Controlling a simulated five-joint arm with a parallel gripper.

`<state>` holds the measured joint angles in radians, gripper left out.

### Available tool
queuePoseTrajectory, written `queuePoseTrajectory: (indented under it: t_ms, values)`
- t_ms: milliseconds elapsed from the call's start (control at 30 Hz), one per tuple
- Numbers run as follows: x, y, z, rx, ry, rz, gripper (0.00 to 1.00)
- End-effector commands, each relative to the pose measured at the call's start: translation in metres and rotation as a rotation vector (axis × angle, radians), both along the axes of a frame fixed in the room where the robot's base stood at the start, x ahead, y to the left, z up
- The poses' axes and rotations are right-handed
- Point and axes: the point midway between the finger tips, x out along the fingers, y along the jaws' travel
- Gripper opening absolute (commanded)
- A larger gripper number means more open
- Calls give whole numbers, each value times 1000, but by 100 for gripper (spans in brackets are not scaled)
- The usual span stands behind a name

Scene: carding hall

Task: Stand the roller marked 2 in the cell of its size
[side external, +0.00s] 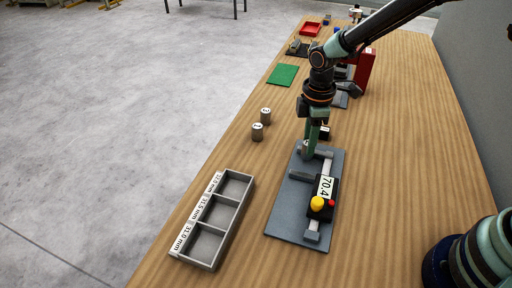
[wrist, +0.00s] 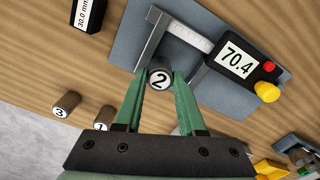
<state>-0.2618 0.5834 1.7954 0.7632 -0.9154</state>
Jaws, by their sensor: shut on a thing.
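My gripper (side external: 307,150) is shut on the roller marked 2 (wrist: 160,76), held between its green fingertips (wrist: 160,82) in the wrist view. The roller appears between the jaws of a caliper (wrist: 177,30); whether it touches them I cannot tell. The caliper's display (side external: 324,188) reads 70.4. Rollers marked 3 (wrist: 66,103) and 1 (wrist: 104,117) stand on the table at the left. The grey three-cell tray (side external: 226,225) is at the front left of the side view, its cells empty. Its labels include 31.0 mm and 31.5 mm; the far label is hard to read.
A black block (wrist: 90,12) labelled 30.0 mm is beside the caliper's grey base plate (side external: 285,215). A green mat (side external: 282,75), a red tray (side external: 311,29) and a red upright block (side external: 366,70) are farther back. The table between tray and caliper is clear.

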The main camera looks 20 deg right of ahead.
Motion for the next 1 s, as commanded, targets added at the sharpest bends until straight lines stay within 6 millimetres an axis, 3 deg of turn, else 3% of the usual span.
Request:
queuePoseTrajectory:
  t_ms: [600,867,1000]
  values:
    - [1,0,147,2,-7,0,0]
    - [1,2,179,1,-4,1,0]
    - [2,26,184,1,-1,6,0]
